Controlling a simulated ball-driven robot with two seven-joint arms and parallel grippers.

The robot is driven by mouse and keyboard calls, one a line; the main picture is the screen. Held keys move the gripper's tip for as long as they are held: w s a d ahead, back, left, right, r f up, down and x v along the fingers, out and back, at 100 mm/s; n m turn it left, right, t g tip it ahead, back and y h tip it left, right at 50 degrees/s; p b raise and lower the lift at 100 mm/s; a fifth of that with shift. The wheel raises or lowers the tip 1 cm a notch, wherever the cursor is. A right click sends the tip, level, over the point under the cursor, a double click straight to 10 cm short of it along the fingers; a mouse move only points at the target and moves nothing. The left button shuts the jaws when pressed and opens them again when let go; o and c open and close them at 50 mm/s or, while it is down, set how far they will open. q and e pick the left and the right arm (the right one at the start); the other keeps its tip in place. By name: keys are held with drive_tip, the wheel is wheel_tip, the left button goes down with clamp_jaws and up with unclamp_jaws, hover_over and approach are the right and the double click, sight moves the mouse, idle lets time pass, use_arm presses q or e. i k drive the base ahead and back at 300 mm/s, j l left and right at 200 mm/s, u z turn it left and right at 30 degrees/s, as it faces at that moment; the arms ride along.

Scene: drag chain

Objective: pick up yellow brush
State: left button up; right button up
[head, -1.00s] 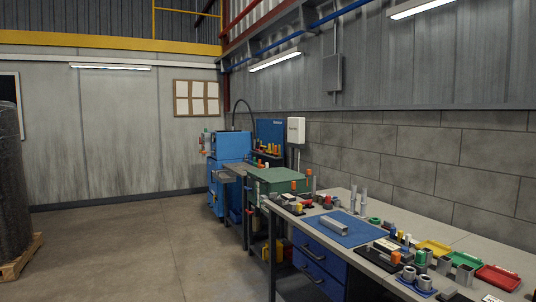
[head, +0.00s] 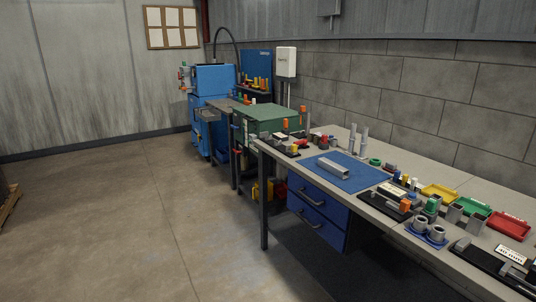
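I cannot make out a yellow brush for certain. Small yellow items show on the grey workbench (head: 296,151), one upright yellow piece (head: 405,179) among small parts and another near its far left end. They are too small to tell what they are. Other yellow pieces stand on the blue machine's shelf at the back, and yellow objects (head: 262,190) lie low under the green cabinet. Neither of my grippers is in view.
The workbench runs along the right wall, with a blue mat (head: 350,178) holding a grey metal bar (head: 333,168). Yellow (head: 439,193), green (head: 474,206) and red (head: 509,225) trays sit toward the right. A green cabinet (head: 268,116) and blue machine (head: 215,77) stand beyond.

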sight(256, 86)
drive_tip(key=i+j+u, duration=0.35)
drive_tip(key=i, duration=0.6)
drive_tip(key=i+u, duration=0.35)
drive_tip(key=i, duration=2.9)
drive_tip(key=i+z, duration=0.2)
drive_tip(key=i, duration=0.35)
drive_tip(key=i+j+z, duration=0.25)
drive_tip(key=i, duration=0.25)
drive_tip(key=i+j+z, duration=0.1)
drive_tip(key=i+z, duration=0.2)
drive_tip(key=z, duration=0.15)
drive_tip(key=i+j+z, duration=0.2)
drive_tip(key=z, duration=0.2)
drive_tip(key=i+j+z, duration=0.3)
drive_tip(key=z, duration=0.15)
drive_tip(key=i+j+z, duration=0.15)
drive_tip(key=j+z, duration=0.25)
